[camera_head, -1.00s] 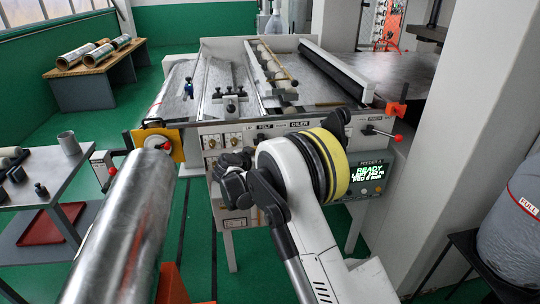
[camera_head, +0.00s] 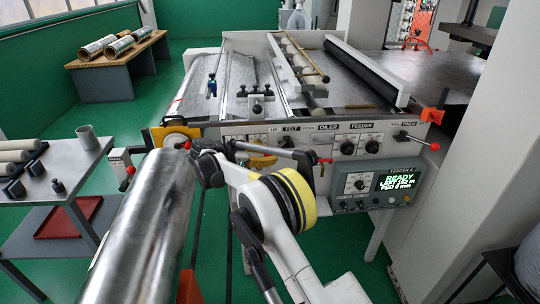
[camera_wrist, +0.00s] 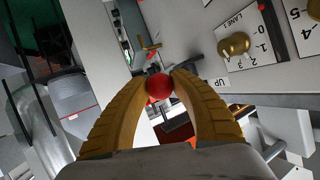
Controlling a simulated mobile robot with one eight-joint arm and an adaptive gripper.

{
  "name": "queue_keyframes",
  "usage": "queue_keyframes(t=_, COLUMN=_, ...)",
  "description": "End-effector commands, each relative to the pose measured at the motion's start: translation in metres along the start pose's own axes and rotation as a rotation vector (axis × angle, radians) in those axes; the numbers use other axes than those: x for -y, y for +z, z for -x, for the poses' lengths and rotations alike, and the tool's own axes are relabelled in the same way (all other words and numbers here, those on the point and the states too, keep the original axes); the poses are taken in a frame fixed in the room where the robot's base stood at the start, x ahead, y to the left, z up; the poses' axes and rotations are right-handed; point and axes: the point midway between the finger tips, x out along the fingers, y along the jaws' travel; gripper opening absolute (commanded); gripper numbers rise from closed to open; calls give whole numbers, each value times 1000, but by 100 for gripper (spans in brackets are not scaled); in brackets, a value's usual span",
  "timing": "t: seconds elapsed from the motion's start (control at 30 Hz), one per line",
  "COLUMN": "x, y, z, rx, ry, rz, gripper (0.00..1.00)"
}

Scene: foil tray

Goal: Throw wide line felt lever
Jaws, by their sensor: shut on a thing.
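The lever's red ball knob (camera_wrist: 159,88) sits between the two yellow fingertips of my gripper (camera_wrist: 161,77) in the wrist view. The fingers are shut on it. An "UP" label lies close by on the panel, left of the FELT label (camera_head: 291,130). The lever's rod is mostly hidden by my gripper and wrist.
A large metal roll (camera_head: 150,230) lies just below and left of my gripper. Another red-knobbed lever (camera_head: 434,146) is at the panel's right end.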

Motion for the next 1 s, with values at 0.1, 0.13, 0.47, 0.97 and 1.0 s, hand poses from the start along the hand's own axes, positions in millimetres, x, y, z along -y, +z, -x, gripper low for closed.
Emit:
queue_keyframes(t=0.1, x=1, y=1, z=2, rx=1, ry=0, rz=-2, gripper=0)
queue_keyframes(t=0.13, x=1, y=1, z=2, rx=1, ry=0, rz=-2, gripper=0)
queue_keyframes(t=0.47, x=1, y=1, z=2, rx=1, ry=-2, rz=-1, gripper=48)
queue_keyframes(t=0.97, x=1, y=0, z=21, rx=0, ry=-2, rz=-1, gripper=53)
queue_keyframes(t=1.0, x=1, y=0, z=29, rx=1, ry=-2, rz=-1, gripper=53)
